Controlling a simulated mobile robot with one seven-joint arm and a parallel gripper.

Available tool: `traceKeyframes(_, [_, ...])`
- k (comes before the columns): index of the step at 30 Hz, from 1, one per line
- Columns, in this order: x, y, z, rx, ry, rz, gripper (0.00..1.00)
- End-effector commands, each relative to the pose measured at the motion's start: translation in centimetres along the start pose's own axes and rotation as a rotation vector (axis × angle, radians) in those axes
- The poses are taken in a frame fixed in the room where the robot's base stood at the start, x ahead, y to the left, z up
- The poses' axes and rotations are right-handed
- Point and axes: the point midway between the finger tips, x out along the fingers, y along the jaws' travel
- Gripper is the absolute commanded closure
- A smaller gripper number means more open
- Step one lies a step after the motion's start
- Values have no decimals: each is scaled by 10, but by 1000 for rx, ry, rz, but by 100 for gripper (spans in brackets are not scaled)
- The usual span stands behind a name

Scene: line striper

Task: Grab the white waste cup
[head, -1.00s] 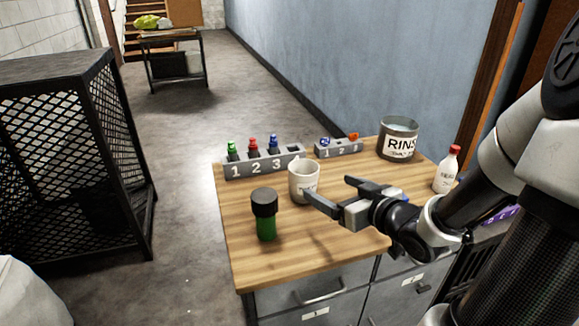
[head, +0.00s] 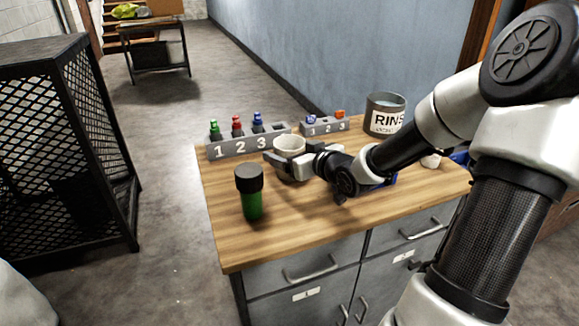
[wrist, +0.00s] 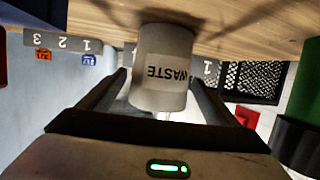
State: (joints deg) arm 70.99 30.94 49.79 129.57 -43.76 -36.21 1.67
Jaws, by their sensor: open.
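The white waste cup (head: 289,146) stands upright on the wooden workbench top (head: 232,225), in front of the numbered rack. My gripper (head: 288,162) is open and low at the cup, with one finger on its near side; the far finger is mostly hidden in the head view. In the wrist view, which is upside down, the cup (wrist: 162,66) with its WASTE label sits between the two open fingers of my gripper (wrist: 164,95). I cannot tell whether the fingers touch it.
A green bottle with a black cap (head: 250,192) stands at the front left. A grey rack (head: 245,145) with green, red and blue items stands behind the cup, beside a smaller rack (head: 325,126). The RINSE can (head: 384,114) is at the back right.

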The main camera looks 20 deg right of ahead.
Motion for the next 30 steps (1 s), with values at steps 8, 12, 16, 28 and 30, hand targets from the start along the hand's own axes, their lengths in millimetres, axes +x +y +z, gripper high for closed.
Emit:
traceKeyframes(8, [4, 0, 0, -1, -1, 0, 16])
traceKeyframes(12, [4, 0, 0, -1, -1, 0, 38])
traceKeyframes(16, [4, 0, 0, -1, -1, 0, 59])
traceKeyframes(28, [-3, 1, -23, -3, 0, 2, 59])
traceKeyframes(30, [-7, 1, -38, -5, 1, 2, 59])
